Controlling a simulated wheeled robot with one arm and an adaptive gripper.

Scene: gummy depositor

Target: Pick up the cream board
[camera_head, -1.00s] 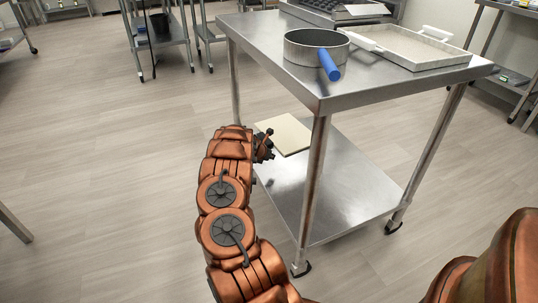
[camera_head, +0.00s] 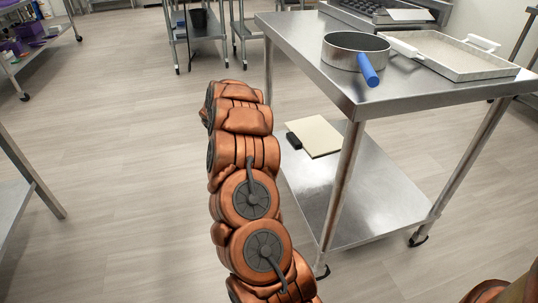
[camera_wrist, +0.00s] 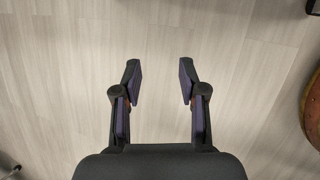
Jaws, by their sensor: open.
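The cream board (camera_head: 315,136) is a thin pale rectangle lying flat on the lower shelf (camera_head: 371,192) of the steel table in the head view. A small dark block-like piece (camera_head: 293,140) shows at its left edge; I cannot tell whether it is part of my gripper. My arm reaches up the picture to the left of the shelf. My gripper (camera_wrist: 160,78) shows in the wrist view with its two fingers apart and nothing between them. Only bare floor lies beneath it there, and the board is not in that view.
The table top (camera_head: 430,88) above the shelf holds a round sieve (camera_head: 355,52) with a blue handle and a white-handled tray (camera_head: 455,55). A table leg (camera_head: 343,185) stands at the front corner. Other steel racks (camera_head: 195,25) stand behind.

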